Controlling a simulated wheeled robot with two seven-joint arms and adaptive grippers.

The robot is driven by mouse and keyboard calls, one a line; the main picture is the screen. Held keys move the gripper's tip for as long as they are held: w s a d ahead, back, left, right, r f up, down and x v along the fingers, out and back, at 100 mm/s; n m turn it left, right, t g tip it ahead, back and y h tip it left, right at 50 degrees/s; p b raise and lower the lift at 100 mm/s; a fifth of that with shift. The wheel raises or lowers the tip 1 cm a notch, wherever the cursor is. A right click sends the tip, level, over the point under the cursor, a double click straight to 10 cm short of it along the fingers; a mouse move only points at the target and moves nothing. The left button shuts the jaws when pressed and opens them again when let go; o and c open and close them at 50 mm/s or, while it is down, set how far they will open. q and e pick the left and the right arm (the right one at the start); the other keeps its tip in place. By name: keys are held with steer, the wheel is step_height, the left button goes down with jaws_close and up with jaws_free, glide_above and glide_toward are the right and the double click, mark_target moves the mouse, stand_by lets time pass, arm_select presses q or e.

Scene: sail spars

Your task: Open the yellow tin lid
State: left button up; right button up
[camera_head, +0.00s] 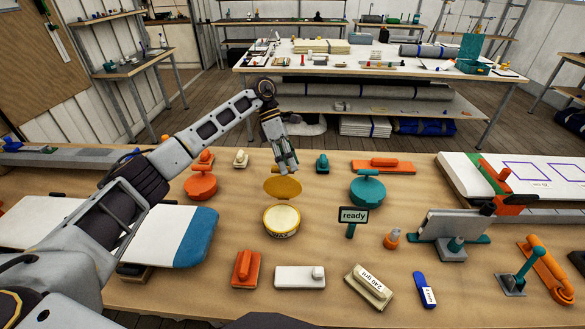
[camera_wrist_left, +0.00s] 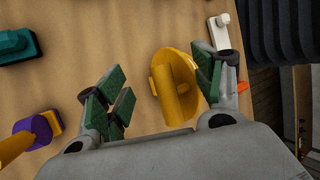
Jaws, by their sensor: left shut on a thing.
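The yellow tin (camera_head: 281,221) stands on the workbench with its pale inside showing. Its yellow lid (camera_head: 283,187) is off the opening, just beyond and above the tin. My left gripper (camera_head: 286,168) is shut on the lid from above. In the left wrist view the lid (camera_wrist_left: 172,88) lies between the green finger pads, close to the right one; contact on the left side is hard to see. Whether the lid still joins the tin is unclear. My right gripper is out of view.
An orange lidded tin (camera_head: 201,187) stands left and a teal one (camera_head: 368,190) right. A "ready" sign (camera_head: 352,216) stands close right of the tin. Orange, white and cream blocks lie along the front. Bare bench surrounds the yellow tin.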

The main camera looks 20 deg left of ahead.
arm_select(q)
steer(key=v, duration=0.7)
steer(key=shift+w+a+r, duration=0.1)
steer(key=shift+a+r, duration=0.05)
steer(key=shift+r, duration=0.25)
steer(key=shift+c, duration=0.8)
steer(key=shift+v, duration=1.15)
